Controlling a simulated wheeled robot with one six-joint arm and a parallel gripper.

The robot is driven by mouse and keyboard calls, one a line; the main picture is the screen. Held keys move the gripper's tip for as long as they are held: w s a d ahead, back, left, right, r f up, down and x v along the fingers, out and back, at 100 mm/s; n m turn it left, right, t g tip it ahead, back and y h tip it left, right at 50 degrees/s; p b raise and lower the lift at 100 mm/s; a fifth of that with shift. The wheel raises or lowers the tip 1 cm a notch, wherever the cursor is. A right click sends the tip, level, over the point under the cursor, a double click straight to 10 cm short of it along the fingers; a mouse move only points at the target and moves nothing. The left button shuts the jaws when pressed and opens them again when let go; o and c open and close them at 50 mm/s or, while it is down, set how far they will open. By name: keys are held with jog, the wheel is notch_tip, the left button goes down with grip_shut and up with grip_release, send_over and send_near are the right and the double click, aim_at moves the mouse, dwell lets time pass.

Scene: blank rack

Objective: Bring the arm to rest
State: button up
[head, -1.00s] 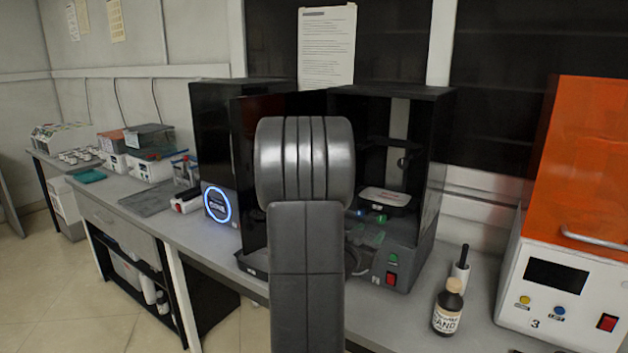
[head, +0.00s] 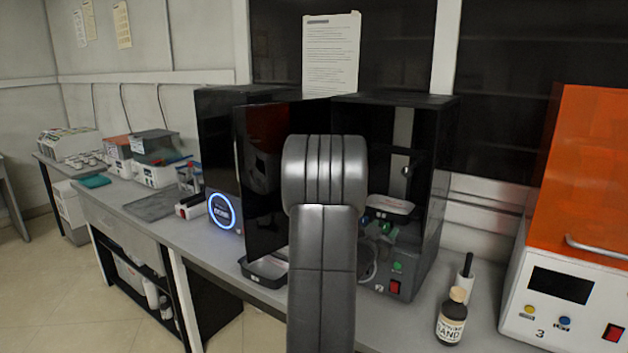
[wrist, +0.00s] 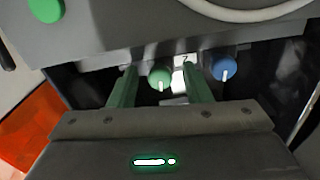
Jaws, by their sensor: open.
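My gripper (wrist: 160,88) shows in the wrist view with its two green fingers apart and nothing between them.
The machine's dark door (head: 262,190) stands open left of my arm. A brown bottle (head: 452,318) stands on the bench to the right, beside an orange-hooded white unit (head: 560,290). A second black machine (head: 222,150) with a blue ring light stands left. Floor is clear at lower left.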

jog(key=b+v, duration=0.1)
jog(key=v, duration=1.3)
jog(key=x, duration=1.4)
jog(key=shift+w+d+f, duration=0.1)
jog(key=shift+w+f, duration=0.05)
jog(key=shift+m, duration=1.1)
jog(key=m+b, duration=0.2)
jog(key=m, duration=0.2)
jog(key=m+b, duration=0.2)
jog(key=m, duration=0.2)
jog(key=shift+m, duration=0.3)
jog(key=m+b, duration=0.1)
jog(key=m, duration=0.1)
jog(key=m+b, duration=0.2)
jog(key=m, duration=0.1)
jog(key=shift+r+m, duration=0.2)
jog(key=shift+m, duration=0.1)
jog(key=m+b, duration=0.1)
jog(key=m, duration=0.3)
jog(key=shift+r, duration=0.1)
jog(key=shift+m, duration=0.7)
jog(key=shift+a+r, duration=0.1)
jog(key=shift+a, duration=0.1)
